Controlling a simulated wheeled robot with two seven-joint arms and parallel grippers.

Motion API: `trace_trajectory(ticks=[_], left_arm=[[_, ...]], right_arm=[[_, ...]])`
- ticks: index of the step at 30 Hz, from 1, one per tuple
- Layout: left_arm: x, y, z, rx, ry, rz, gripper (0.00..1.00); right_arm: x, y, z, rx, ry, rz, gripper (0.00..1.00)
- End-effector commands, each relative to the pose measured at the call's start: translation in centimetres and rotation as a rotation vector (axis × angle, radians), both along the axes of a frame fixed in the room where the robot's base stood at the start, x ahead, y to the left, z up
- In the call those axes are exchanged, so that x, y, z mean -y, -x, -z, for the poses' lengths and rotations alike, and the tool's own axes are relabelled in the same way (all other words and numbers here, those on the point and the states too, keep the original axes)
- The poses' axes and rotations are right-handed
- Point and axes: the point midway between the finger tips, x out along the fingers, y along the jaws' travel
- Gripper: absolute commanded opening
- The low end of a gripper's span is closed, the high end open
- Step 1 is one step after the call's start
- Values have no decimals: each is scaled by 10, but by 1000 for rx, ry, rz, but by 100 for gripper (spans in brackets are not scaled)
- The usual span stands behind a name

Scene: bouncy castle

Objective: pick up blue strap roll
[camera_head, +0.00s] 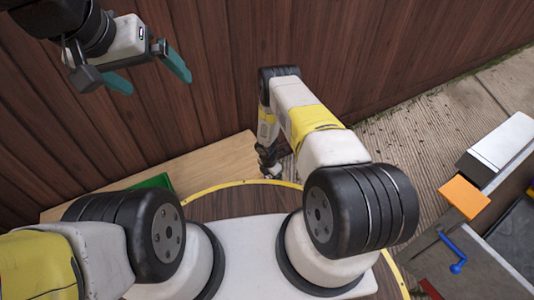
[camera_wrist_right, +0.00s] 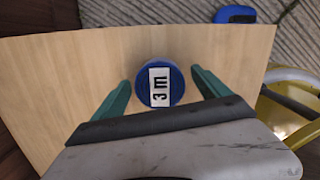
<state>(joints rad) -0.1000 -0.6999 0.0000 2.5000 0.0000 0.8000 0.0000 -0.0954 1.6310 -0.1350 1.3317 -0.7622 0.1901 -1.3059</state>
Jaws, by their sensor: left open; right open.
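The blue strap roll (camera_wrist_right: 177,86), round with a white "3 m" label, lies on a light wooden board in the right wrist view. My right gripper (camera_wrist_right: 160,88) is open, with its two green fingers on either side of the roll. I cannot tell whether they touch it; there appears to be a gap on each side. In the head view the roll is hidden and the right arm reaches down towards the board. My left gripper (camera_head: 147,72) is open and empty at the upper left of the head view, in front of the wooden wall.
The light wooden board (camera_head: 226,160) lies by the brown plank wall (camera_head: 230,60). A green object (camera_head: 156,182) rests on its left part. At the right stand a bench with an orange block (camera_head: 464,196) and a blue handle (camera_head: 452,250). A blue object (camera_wrist_right: 236,15) lies beyond the board.

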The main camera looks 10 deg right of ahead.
Motion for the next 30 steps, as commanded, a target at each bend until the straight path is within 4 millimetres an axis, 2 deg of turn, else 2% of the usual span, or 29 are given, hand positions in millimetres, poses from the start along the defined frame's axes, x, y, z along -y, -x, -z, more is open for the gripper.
trace_trajectory(ticks=[6,17,25,30], left_arm=[[0,0,0,0,0,0,98],[0,0,0,0,0,0,98],[0,0,0,0,0,0,98],[0,0,0,0,0,0,98]], right_arm=[[0,0,0,0,0,0,84],[0,0,0,1,-1,0,14],[0,-1,-1,1,0,0,12],[0,-2,-11,2,0,0,12]])
